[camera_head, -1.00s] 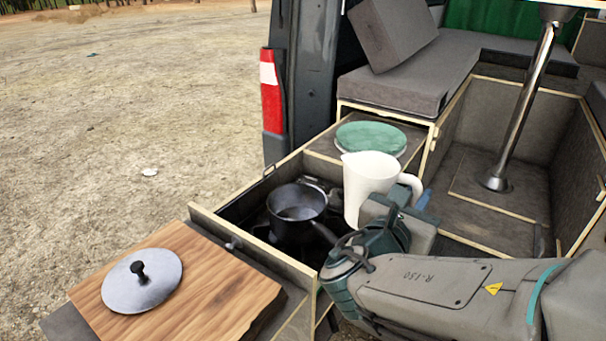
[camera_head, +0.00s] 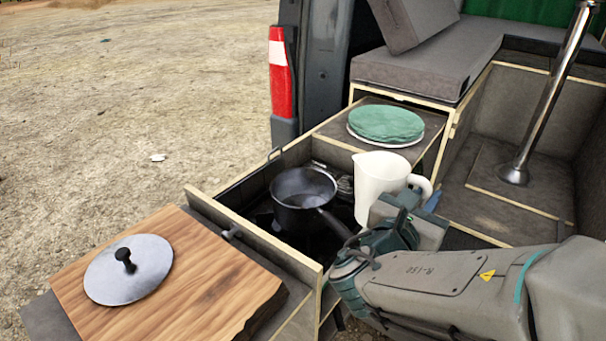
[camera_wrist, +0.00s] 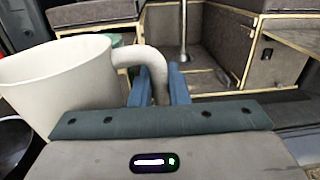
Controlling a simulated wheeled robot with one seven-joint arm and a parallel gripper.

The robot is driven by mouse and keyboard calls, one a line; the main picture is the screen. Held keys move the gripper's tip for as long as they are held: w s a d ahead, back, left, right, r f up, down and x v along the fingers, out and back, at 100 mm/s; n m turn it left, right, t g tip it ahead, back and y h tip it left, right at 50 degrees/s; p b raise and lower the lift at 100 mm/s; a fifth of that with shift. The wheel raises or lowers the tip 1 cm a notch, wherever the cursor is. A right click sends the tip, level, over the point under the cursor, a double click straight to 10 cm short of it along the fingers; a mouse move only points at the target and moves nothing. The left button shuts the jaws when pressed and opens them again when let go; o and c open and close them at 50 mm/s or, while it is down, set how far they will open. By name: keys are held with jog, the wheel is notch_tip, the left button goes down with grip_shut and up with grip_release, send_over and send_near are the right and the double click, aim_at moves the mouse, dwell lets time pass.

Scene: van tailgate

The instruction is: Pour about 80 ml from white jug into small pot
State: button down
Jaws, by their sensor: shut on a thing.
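The white jug (camera_head: 378,187) is upright beside the small pot, to its right in the head view. In the wrist view the jug (camera_wrist: 55,85) fills the left side, its handle passing between the blue fingers. My gripper (camera_wrist: 160,88) is shut on that handle; in the head view my gripper (camera_head: 425,205) is partly hidden behind its own body. The small dark pot (camera_head: 303,190) stands in the drawer on what looks like a stove, its handle pointing toward my arm. The pot's inside looks dark; I cannot tell whether it holds liquid. The jug's contents are hidden.
A wooden board (camera_head: 205,285) with a grey lid (camera_head: 115,280) lies at front left. A green round thing on a plate (camera_head: 386,125) sits on the shelf behind the jug. The drawer's front wall (camera_head: 260,240) stands between board and pot. A metal table leg (camera_head: 545,100) rises at right.

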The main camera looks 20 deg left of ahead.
aim_at(411, 179)
jog(key=shift+w+a+r+n+p, duration=0.1)
jog(key=shift+a+r+n+p, duration=0.1)
jog(key=shift+r+n+p, duration=0.3)
jog(key=shift+a+r+n+p, duration=0.15)
jog(key=shift+a+r+p, duration=0.1)
jog(key=shift+r+p, duration=0.4)
jog(key=shift+w+a+r+n+p, duration=0.1)
jog(key=shift+a+r+n+p, duration=0.1)
jog(key=shift+r+n+p, duration=0.4)
jog(key=shift+a+f+p, duration=0.25)
jog(key=shift+p, duration=0.05)
jog(key=shift+w+a+r+n+t+p, duration=0.15)
jog(key=shift+a+r+n+t+p, duration=0.2)
jog(key=shift+a+n+p, duration=0.3)
jog(key=shift+w+a+r+n+t+p, duration=0.1)
jog(key=shift+w+a+r+n+p, duration=0.1)
jog(key=shift+a+n+p, duration=0.3)
jog(key=shift+w+a+r+n+t+p, duration=0.1)
jog(key=shift+a+r+n+t+p, duration=0.1)
jog(key=shift+a+n, duration=0.55)
jog(key=shift+w+a+r+n+t+p, duration=0.15)
jog(key=shift+a+n+p, duration=0.25)
jog(key=shift+n, duration=0.35)
jog(key=shift+a+r+n+p, duration=0.35)
jog(key=shift+r+n+p, duration=0.1)
jog(key=shift+r+n, duration=0.05)
jog(key=shift+w+a+r, duration=0.1)
jog(key=shift+a+r, duration=0.1)
jog(key=shift+r, duration=0.05)
